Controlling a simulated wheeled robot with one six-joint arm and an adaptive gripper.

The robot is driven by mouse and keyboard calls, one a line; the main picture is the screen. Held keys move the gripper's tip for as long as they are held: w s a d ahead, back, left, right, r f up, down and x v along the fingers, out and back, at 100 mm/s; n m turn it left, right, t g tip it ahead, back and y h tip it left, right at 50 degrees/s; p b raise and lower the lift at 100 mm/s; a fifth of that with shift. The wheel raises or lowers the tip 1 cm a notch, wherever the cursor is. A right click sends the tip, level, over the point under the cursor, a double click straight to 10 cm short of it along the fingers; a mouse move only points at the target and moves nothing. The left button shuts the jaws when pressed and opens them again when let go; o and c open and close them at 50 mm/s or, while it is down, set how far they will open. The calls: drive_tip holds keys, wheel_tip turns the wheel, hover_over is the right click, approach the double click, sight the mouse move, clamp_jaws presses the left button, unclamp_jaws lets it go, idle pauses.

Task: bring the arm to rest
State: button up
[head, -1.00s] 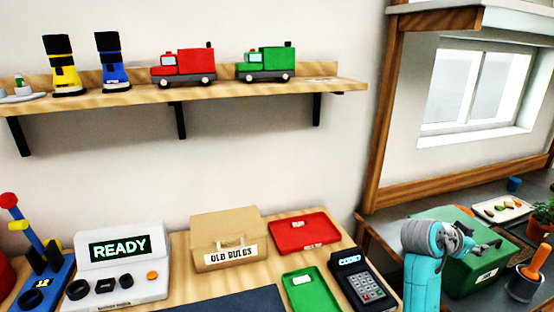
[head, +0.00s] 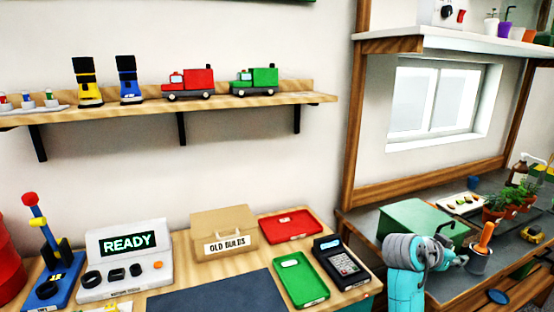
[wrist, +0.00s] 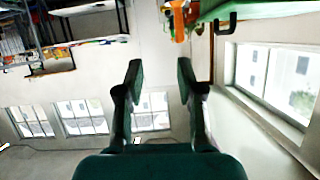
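My gripper (wrist: 159,82) shows in the wrist view with its two dark fingers spread apart and nothing between them. Beyond the fingers are a pale wall and windows. In the head view my teal and grey arm is folded at the lower right, in front of the green box (head: 408,211) on the dark counter. The gripper's fingertips cannot be made out clearly there.
A wooden bench holds a READY console (head: 122,262), an OLD BULBS box (head: 224,233), a red tray (head: 290,224), a green tray (head: 300,281) and a keypad terminal (head: 341,262). A pot with an orange-handled tool (head: 478,262) stands close right of my arm.

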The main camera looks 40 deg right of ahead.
drive_tip(key=w+a+f+n+t, duration=0.3)
drive_tip(key=a+f+n+t, duration=0.1)
drive_tip(key=a+f, duration=0.35)
drive_tip(key=w+a+f+n+t, duration=0.3)
drive_tip(key=a+f+n, duration=0.2)
drive_tip(key=a+f, duration=0.25)
drive_tip(key=s+a+f+n+t+y, duration=0.1)
drive_tip(key=a+f+n+t+y, duration=0.2)
drive_tip(key=a, duration=0.4)
drive_tip(key=a+f+n+t+y, duration=0.1)
drive_tip(key=a+f+n+t, duration=0.1)
drive_tip(key=a+f, duration=0.4)
drive_tip(key=s+a+r+n+t+y, duration=0.1)
drive_tip(key=s+a+n+t+y, duration=0.2)
drive_tip(key=s+a, duration=0.65)
drive_tip(key=s+a+n+t+y, duration=0.2)
drive_tip(key=s+a+n+y, duration=0.3)
drive_tip(key=a, duration=0.7)
drive_tip(key=s+a+r+y, duration=0.1)
drive_tip(key=s+a+r, duration=0.1)
drive_tip(key=s+r, duration=0.4)
drive_tip(key=s, duration=0.3)
drive_tip(key=shift+s+a+m+t, duration=0.15)
drive_tip(key=shift+a+m+t, duration=0.15)
drive_tip(key=shift+a+m, duration=0.1)
